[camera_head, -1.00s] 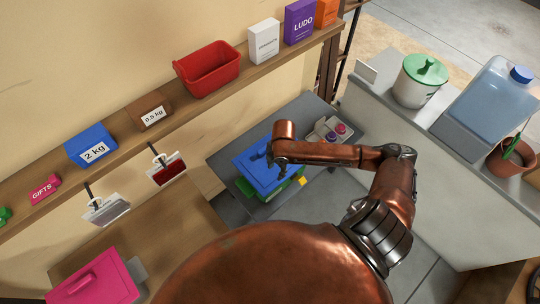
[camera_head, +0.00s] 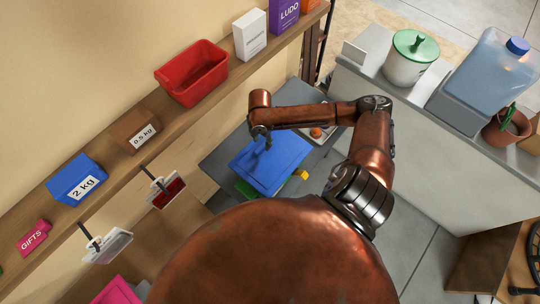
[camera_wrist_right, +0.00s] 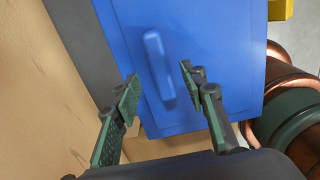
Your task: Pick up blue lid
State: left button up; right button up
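The blue lid (camera_head: 282,163) is a flat rectangular panel lying over a green container (camera_head: 246,188) on the low grey surface. In the right wrist view the lid (camera_wrist_right: 222,50) fills the middle, with a raised bar handle (camera_wrist_right: 158,65). My right gripper (camera_head: 262,138) is over the lid. In the wrist view the right gripper (camera_wrist_right: 160,77) is open, one finger on each side of the handle; I cannot tell whether either touches it. My left gripper is not in view.
A wooden shelf (camera_head: 114,168) on the left holds a red bin (camera_head: 192,73) and weight boxes, with hanging tags below. A grey counter (camera_head: 395,125) on the right carries a white pot (camera_head: 411,62), a water jug (camera_head: 490,75) and a potted plant (camera_head: 507,126). A yellow piece (camera_head: 301,175) is beside the lid.

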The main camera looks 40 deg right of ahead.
aim_at(263, 145)
notch_tip(263, 145, down, 4)
jog(key=shift+s+d+b, duration=0.1)
jog(key=shift+d+b, duration=0.05)
jog(key=shift+b, duration=0.3)
jog(key=shift+f, duration=0.3)
jog(key=c, duration=0.7)
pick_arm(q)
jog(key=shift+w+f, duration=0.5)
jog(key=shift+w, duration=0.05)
pick_arm(e)
jog(key=shift+r, duration=0.1)
grip_shut()
